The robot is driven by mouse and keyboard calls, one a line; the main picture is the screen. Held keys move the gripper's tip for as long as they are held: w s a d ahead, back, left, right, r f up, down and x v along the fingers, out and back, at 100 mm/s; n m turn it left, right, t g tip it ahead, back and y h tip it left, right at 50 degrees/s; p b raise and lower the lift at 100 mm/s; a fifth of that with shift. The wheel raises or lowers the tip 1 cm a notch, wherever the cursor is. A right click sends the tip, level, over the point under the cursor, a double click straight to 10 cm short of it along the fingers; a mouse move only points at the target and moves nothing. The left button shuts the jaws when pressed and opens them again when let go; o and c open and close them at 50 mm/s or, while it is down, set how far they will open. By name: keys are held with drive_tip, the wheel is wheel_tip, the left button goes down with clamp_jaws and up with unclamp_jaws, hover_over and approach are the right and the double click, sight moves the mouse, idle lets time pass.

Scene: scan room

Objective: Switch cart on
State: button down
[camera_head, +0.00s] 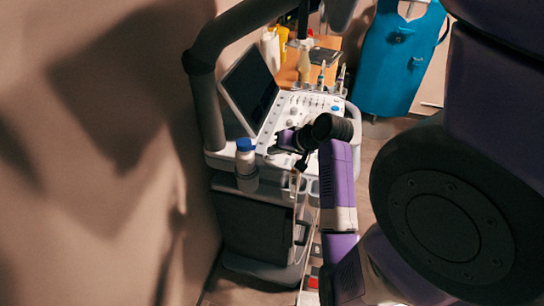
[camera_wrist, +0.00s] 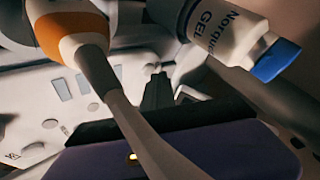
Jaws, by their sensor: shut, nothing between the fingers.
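The cart is a white and grey ultrasound cart with a sloped control panel (camera_head: 312,108) and a dark screen (camera_head: 250,86) tilted up behind it. In the wrist view, the pale control panel (camera_wrist: 50,100) shows small buttons and a round knob. My gripper (camera_head: 275,148) is over the panel's front left part, at the end of my purple arm. In the wrist view, my gripper (camera_wrist: 157,80) has its dark fingers together and empty, pointing at the panel. I cannot tell whether the fingertips touch it. No lit display shows on the screen.
A gel bottle (camera_wrist: 225,28) with a blue cap stands right of my fingers; in the head view the bottle (camera_head: 246,162) is at the cart's left front corner. A probe with an orange band (camera_wrist: 75,45) crosses close to the wrist camera. A wall (camera_head: 90,150) lies left.

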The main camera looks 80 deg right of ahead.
sight(274, 158)
drive_tip(key=shift+f, duration=0.4)
idle(0.4)
idle(0.4)
drive_tip(key=shift+r+p, duration=0.9)
drive_tip(key=shift+p, duration=0.1)
wheel_tip(274, 158, up, 5)
drive_tip(key=p, duration=0.5)
idle(0.6)
